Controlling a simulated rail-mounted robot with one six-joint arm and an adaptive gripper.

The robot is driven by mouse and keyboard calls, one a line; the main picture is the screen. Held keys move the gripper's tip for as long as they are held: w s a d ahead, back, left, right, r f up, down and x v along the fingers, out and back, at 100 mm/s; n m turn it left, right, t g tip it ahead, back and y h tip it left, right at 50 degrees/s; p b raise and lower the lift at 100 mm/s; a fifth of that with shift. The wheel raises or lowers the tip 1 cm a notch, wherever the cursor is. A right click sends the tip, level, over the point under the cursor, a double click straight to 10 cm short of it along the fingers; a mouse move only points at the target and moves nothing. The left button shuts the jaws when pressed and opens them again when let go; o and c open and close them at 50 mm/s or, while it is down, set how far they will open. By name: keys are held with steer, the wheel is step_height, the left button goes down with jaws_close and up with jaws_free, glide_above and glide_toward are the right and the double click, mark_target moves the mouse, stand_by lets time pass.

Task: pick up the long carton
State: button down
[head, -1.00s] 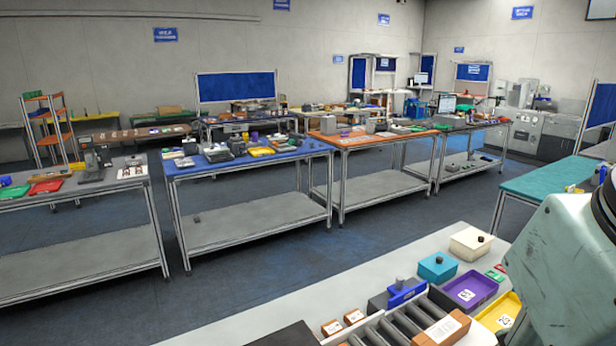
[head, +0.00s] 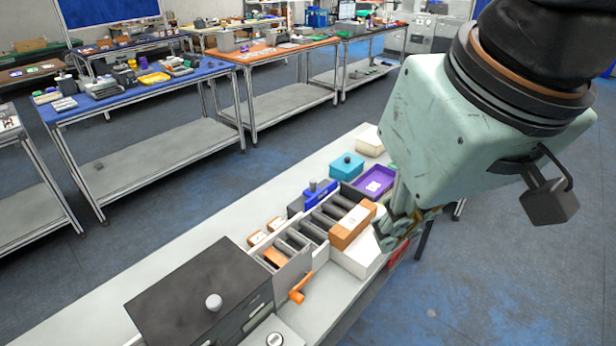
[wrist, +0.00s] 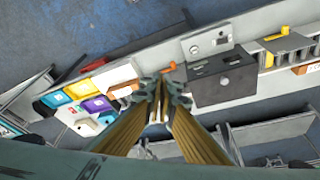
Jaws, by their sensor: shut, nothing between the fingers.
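The long carton (head: 352,226) is a brown box with a white label on top. In the head view it lies across the right end of a short roller conveyor (head: 318,222) on the grey bench. My gripper (head: 386,238) is just to the carton's right in the picture, pointing down and apart from it as far as I can tell. In the wrist view my gripper (wrist: 160,98) has its fingers together with nothing between them. They hide much of the conveyor area there, and I cannot make out the carton clearly.
A white box (head: 362,258) stands in front of the carton. A blue scanner-like device (head: 321,192), a purple tray (head: 373,184) and a teal box (head: 346,166) stand behind. A large dark box (head: 200,295) fills the bench's near left.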

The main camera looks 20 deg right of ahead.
steer(key=c, duration=1.8)
jaws_free()
steer(key=shift+c, duration=0.2)
steer(key=w+d+f+m+g+p, duration=0.1)
steer(key=w+d+f+m+p, duration=0.15)
steer(key=w, duration=0.85)
steer(key=w+d+f+m+g+p, duration=0.15)
steer(key=w+d+m, duration=0.25)
steer(key=w, duration=0.8)
steer(key=w+d+f+m+p, duration=0.1)
steer(key=w+d+f, duration=0.2)
steer(key=f, duration=0.4)
steer(key=w+d+f+m+g+p, duration=0.1)
steer(key=w+d+f+m, duration=0.1)
steer(key=w+d+f, duration=0.2)
steer(key=w+d+f+m+p, duration=0.2)
steer(key=w+d+f, duration=0.1)
steer(key=w+f, duration=0.4)
step_height(320, 180, down, 3)
steer(key=shift+w+d+r, duration=0.2)
steer(key=shift+w+d, duration=0.05)
